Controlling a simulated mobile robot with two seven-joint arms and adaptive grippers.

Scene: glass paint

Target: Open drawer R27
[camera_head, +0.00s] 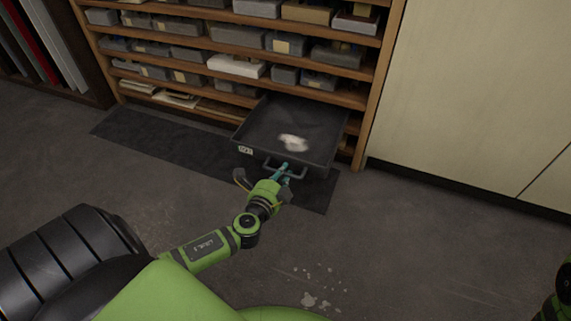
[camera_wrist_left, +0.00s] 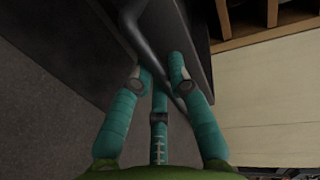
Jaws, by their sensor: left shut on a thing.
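A dark grey drawer (camera_head: 262,132) at the bottom right of the shelf unit is pulled well out over the floor. Its front carries a small white label (camera_head: 246,150), too small to read surely, and a bar handle (camera_head: 299,177). A pale whitish heap or cloth (camera_head: 293,143) lies inside. My left gripper (camera_head: 284,170) is at the front of the drawer, shut on the handle. In the left wrist view the teal fingers (camera_wrist_left: 157,82) close around the dark handle bar (camera_wrist_left: 143,45). My right gripper is out of view.
The wooden shelf unit (camera_head: 366,100) holds several grey boxes and drawers above. A dark mat (camera_head: 165,140) lies on the floor before it. A pale cabinet (camera_head: 480,100) stands to the right. The floor in front is open, with pale flecks (camera_head: 310,299).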

